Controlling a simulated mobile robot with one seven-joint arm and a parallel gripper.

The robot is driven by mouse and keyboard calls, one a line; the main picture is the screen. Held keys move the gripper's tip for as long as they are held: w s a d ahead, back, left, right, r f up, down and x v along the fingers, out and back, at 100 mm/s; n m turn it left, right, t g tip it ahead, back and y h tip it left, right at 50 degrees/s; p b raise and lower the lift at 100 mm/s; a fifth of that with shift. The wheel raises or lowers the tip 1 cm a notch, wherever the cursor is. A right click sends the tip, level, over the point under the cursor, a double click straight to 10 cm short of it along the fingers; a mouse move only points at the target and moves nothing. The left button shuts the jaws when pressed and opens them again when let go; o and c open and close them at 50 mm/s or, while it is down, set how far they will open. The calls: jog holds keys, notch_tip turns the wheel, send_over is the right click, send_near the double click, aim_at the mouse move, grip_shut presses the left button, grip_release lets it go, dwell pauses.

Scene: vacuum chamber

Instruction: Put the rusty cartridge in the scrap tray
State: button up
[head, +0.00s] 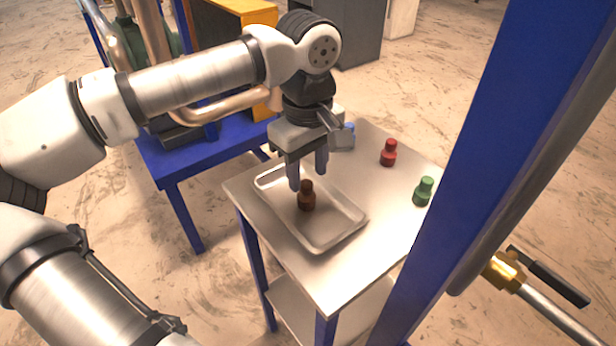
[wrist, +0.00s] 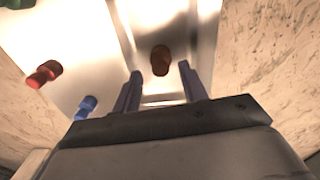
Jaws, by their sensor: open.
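The rusty cartridge (head: 307,196) is dark brown and stands upright inside the scrap tray (head: 338,239), a shallow metal tray on the small table. In the wrist view the rusty cartridge (wrist: 160,61) shows between and beyond the two fingers. My gripper (head: 308,180) is open and empty, above the tray and close over the cartridge. The fingers also show in the wrist view (wrist: 160,72), apart from each other with nothing between their tips that I can see gripped. Whether a finger touches the cartridge is not clear.
A red cartridge (head: 388,153), a green cartridge (head: 423,191) and a blue cartridge (head: 349,134), partly hidden by my gripper, stand on the metal table (head: 340,285) outside the tray. A blue frame post (head: 500,130) rises at right. A blue bench (head: 185,160) stands at left.

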aim_at(308, 185)
notch_tip(308, 185, up, 10)
jog(key=shift+f, duration=0.25)
